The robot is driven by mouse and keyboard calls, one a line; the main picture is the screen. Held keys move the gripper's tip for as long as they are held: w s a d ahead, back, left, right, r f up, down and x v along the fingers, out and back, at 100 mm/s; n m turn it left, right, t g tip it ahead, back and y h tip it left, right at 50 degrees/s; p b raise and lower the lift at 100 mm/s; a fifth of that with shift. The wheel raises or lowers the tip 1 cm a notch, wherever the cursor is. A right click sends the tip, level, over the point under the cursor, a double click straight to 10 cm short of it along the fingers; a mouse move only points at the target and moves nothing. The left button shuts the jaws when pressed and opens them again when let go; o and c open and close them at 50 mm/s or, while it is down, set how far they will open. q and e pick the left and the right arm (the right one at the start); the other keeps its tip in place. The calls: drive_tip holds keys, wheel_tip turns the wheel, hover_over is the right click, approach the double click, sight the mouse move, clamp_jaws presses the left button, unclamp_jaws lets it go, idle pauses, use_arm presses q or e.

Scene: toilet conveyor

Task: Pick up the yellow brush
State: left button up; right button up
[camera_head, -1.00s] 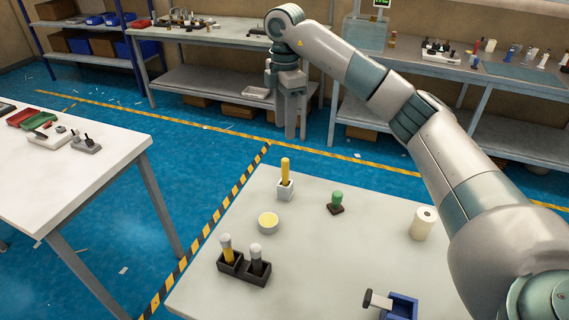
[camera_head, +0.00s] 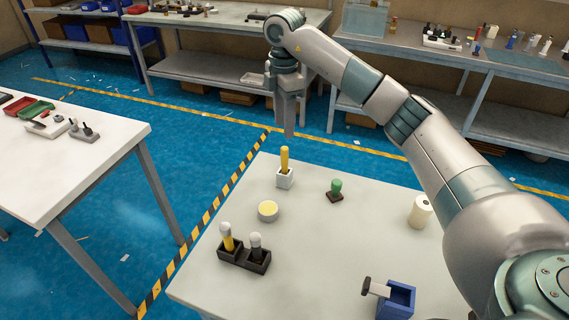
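A yellow brush (camera_head: 285,159) stands upright in a small white square holder (camera_head: 285,180) near the back edge of the light table (camera_head: 330,250). A second yellow-handled piece with a whitish top (camera_head: 227,237) stands in a dark double holder (camera_head: 243,259), beside a grey-topped piece (camera_head: 256,245). My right gripper (camera_head: 289,134) points down, with its fingers showing just above the yellow brush in the picture. It is apart from the brush and nothing shows in it. The fingers overlap from this angle, so their opening is unclear. My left gripper is not in view.
A round bowl with yellow content (camera_head: 268,211), a green-handled stamp (camera_head: 335,190), a white roll (camera_head: 420,210) and a blue box (camera_head: 398,300) stand on the table. My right arm spans the right side. Another table (camera_head: 60,180) is at left; shelves stand behind.

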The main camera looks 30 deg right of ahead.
sight(285, 148)
wheel_tip(285, 148, down, 8)
drive_tip(key=p, duration=0.2)
drive_tip(key=shift+r+p, duration=0.2)
drive_tip(key=shift+p, duration=0.1)
drive_tip(key=shift+f, duration=0.25)
drive_tip(key=shift+f+p, duration=0.65)
drive_tip(key=shift+p, duration=0.1)
wheel_tip(285, 148, down, 3)
drive_tip(key=shift+s+r+p, duration=0.1)
drive_tip(key=shift+s+p, duration=0.05)
drive_tip(key=shift+p, duration=0.65)
drive_tip(key=shift+f, duration=0.55)
clamp_jaws()
